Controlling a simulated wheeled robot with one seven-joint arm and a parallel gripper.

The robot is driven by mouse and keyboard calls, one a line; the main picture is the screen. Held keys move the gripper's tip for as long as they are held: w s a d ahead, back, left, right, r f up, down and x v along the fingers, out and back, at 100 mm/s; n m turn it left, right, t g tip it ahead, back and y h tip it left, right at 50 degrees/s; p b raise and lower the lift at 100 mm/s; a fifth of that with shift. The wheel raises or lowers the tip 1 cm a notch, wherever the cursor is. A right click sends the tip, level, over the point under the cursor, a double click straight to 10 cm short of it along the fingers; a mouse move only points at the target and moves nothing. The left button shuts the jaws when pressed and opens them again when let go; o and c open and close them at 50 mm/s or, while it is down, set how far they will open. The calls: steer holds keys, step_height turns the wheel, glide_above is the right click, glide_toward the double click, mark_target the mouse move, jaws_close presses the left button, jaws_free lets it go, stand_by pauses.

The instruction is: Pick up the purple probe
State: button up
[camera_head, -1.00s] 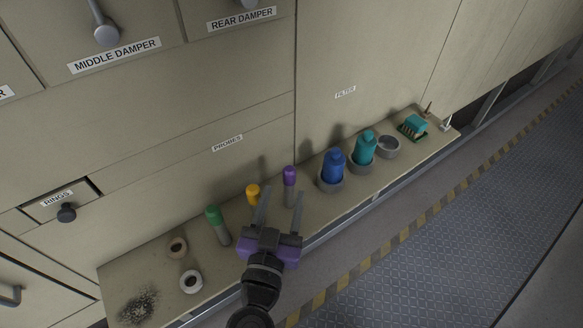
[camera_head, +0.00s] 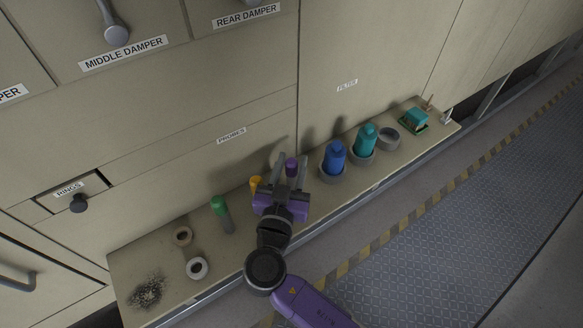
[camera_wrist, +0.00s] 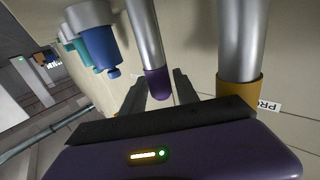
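The purple probe (camera_head: 291,167) has a purple cap and a grey metal shaft. It stands upright on the shelf, between the yellow probe (camera_head: 256,183) and the blue bottle (camera_head: 335,158). My gripper (camera_head: 291,160) is open, with one finger on each side of the purple probe's cap in the head view. In the wrist view the purple probe (camera_wrist: 157,84) shows between the two fingers (camera_wrist: 161,82), with visible gaps beside it, so it is not gripped. The yellow probe (camera_wrist: 239,88) stands close beside the fingers there. The purple probe's lower shaft is hidden by my gripper in the head view.
A green probe (camera_head: 220,207) and two rings (camera_head: 197,268) are to the left on the shelf (camera_head: 232,261). A teal bottle (camera_head: 365,140), an empty grey holder (camera_head: 388,139) and a green board (camera_head: 413,122) are to the right. The cabinet wall (camera_head: 190,120) rises close behind.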

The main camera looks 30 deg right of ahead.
jaws_close()
steer(key=shift+r, duration=0.15)
step_height(320, 180, up, 20)
steer(key=b, duration=0.1)
steer(key=shift+b, duration=0.35)
stand_by(0.4)
step_height(320, 180, up, 10)
steer(key=p, duration=0.6)
stand_by(0.7)
steer(key=shift+s, duration=0.1)
steer(key=s+d, duration=0.1)
steer(key=s, duration=0.8)
steer(key=shift+s, duration=0.4)
